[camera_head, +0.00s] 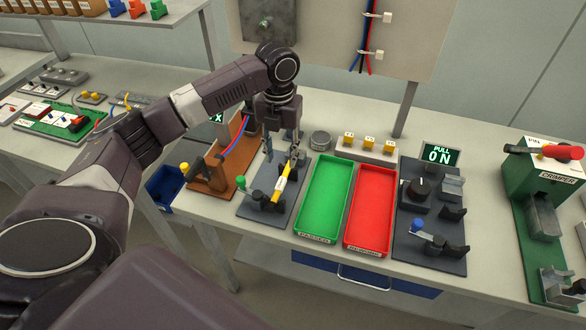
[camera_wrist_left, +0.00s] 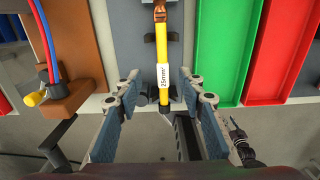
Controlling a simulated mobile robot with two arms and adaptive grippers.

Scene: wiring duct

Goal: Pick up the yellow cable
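The yellow cable (camera_head: 281,185) is a short, thick piece lying along the grey fixture plate (camera_head: 262,206). In the left wrist view the yellow cable (camera_wrist_left: 162,50) has a white "25mm²" label, a copper-coloured far end and a black near end. My left gripper (camera_head: 294,150) points down at the far part of the plate, close to the cable. In the left wrist view my left gripper (camera_wrist_left: 162,88) has its fingers spread, one to each side of the cable, with gaps on both sides. Contact is not visible. My right gripper is not in view.
A green tray (camera_head: 325,202) and a red tray (camera_head: 371,224) stand right of the plate. A brown fixture (camera_head: 222,180) with red and blue wires is on its left. Black holders stand on the plate. A green crimper (camera_head: 540,205) stands far right.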

